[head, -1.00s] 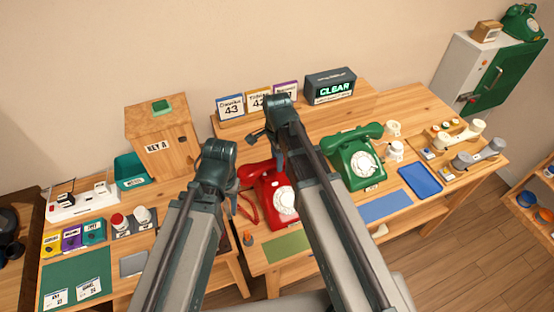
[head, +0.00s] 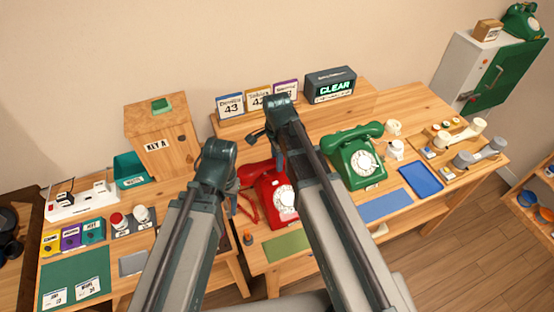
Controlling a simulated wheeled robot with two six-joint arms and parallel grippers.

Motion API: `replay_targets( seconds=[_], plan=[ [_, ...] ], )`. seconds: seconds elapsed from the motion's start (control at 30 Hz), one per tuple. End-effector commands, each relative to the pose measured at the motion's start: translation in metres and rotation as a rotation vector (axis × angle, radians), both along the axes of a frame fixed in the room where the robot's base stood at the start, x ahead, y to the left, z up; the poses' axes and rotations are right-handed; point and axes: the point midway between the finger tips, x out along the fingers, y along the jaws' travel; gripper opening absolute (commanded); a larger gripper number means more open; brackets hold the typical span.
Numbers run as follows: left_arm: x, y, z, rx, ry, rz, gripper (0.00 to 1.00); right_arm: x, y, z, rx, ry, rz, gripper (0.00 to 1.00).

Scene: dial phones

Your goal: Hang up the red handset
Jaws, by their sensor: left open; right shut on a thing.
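The red telephone (head: 282,203) stands on the table in the middle of the head view, partly behind my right arm. Its red handset (head: 256,173) shows at the top left of the phone, with one end hidden behind my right arm. My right gripper (head: 277,163) is shut on the red handset, its fingertips mostly hidden by my own arm. I cannot tell whether the handset rests on the cradle. A red cord (head: 248,209) hangs at the phone's left. My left gripper (head: 233,206) is open, left of the red phone, and mostly hidden by its arm.
A green telephone (head: 357,160) with its handset on stands to the right. A dark box reading CLEAR (head: 331,88) and number cards (head: 258,103) stand behind. A wooden box (head: 160,137) is at the left. A blue tray (head: 421,179) lies at the right.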

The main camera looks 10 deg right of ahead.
Motion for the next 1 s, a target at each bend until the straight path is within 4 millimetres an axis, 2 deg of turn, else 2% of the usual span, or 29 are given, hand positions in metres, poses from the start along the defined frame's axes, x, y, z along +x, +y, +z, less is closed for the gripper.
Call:
replay_targets(
  seconds=[0.57,1.0],
  plan=[
    [0.000,0.000,0.000,0.000,0.000,0.000,0.50,0.000,0.000,-0.001,0.000,0.000,0.000,0.00],
    [0.000,0.000,-0.010,0.000,0.000,0.000,0.50,0.000,0.000,-0.010,0.000,0.000,0.000,0.00]
  ],
)
